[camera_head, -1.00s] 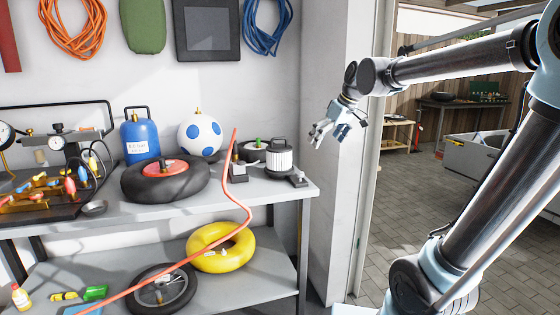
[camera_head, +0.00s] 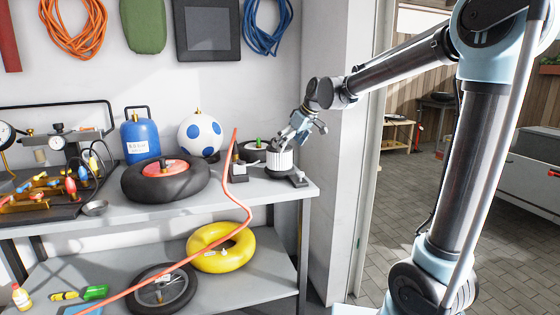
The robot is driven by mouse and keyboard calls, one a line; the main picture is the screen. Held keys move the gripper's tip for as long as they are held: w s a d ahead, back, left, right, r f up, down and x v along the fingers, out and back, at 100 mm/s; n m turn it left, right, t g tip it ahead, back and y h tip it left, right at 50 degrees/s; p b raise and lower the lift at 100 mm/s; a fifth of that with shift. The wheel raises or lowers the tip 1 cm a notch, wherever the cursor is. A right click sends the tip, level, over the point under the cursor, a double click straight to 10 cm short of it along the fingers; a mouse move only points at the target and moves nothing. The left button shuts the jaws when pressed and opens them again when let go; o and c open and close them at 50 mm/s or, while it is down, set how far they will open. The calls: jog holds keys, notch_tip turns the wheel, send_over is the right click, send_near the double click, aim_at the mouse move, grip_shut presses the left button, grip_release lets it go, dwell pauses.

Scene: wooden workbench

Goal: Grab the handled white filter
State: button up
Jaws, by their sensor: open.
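The white ribbed filter (camera_head: 279,161) stands upright near the right end of the bench's upper shelf. Its dark top and handle are now mostly hidden behind my gripper. My gripper (camera_head: 285,138) is open, with its fingers pointing down and left at the top of the filter. I cannot tell whether the fingers touch the handle or are around it.
A small grey block-like item (camera_head: 298,180) sits in front of the filter. A dark round item with a green knob (camera_head: 256,150) is behind left. A red hose (camera_head: 232,185) hangs over the shelf (camera_head: 180,213). The wall's corner (camera_head: 338,180) stands right of the bench.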

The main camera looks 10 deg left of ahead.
aim_at(279, 156)
jog(key=shift+x, duration=1.4)
jog(key=shift+w+a+x, duration=0.1)
jog(key=shift+w+x, duration=0.05)
jog(key=shift+x, duration=1.1)
jog(key=shift+w+a+x, duration=0.1)
jog(key=shift+w+x, duration=0.05)
jog(key=shift+x, duration=1.15)
jog(key=shift+r, duration=0.2)
jog(key=c, duration=1.2)
jog(key=shift+o, duration=0.2)
jog(key=shift+r, duration=0.1)
